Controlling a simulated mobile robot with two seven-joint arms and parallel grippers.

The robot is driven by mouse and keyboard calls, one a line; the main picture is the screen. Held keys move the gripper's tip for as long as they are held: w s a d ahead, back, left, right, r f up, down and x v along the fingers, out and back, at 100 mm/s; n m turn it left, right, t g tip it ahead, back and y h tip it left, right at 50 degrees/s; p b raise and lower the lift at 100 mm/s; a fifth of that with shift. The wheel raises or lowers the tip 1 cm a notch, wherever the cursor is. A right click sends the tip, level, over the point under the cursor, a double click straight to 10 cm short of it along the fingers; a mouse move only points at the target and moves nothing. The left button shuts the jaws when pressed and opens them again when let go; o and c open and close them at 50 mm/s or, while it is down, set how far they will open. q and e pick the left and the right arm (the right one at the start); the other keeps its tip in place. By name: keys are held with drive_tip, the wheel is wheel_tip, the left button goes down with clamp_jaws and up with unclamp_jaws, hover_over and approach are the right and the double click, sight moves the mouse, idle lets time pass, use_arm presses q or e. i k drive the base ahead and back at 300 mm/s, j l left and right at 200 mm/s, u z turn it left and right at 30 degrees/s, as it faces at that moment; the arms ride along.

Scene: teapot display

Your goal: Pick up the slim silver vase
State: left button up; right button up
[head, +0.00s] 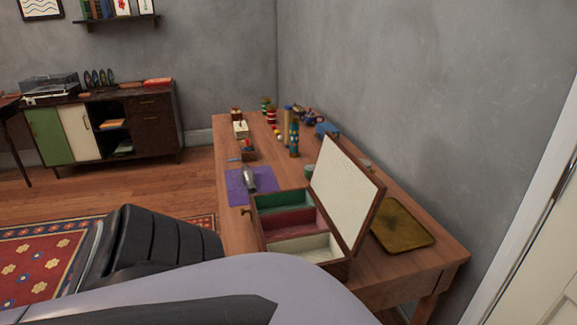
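A small silver object (249,180), which looks like the slim silver vase, is on a purple mat (236,186) at the left edge of the wooden table (375,268). It is too small to tell whether it stands upright or leans. Neither of my grippers is in view.
An open box (291,222) with green, red and cream compartments and a raised lid (346,195) stands close to the silver object. A brassy tray (402,222) lies right of it. Several small toys and a striped figure (294,139) stand farther back. A grey wall borders the right.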

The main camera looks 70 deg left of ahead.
sight(248, 175)
drive_tip(key=u, duration=3.25)
drive_tip(key=i+j+u, duration=0.15)
drive_tip(key=u, duration=0.35)
drive_tip(key=i+u, duration=0.2)
drive_tip(key=u, duration=0.25)
drive_tip(key=i+z, duration=0.15)
drive_tip(key=i, duration=0.45)
drive_tip(key=i+j+z, duration=0.1)
drive_tip(key=i, duration=0.5)
drive_tip(key=i+z, duration=0.35)
drive_tip(key=i, duration=0.15)
drive_tip(key=i+j+z, duration=0.1)
drive_tip(key=i+z, duration=0.25)
drive_tip(key=i, duration=0.15)
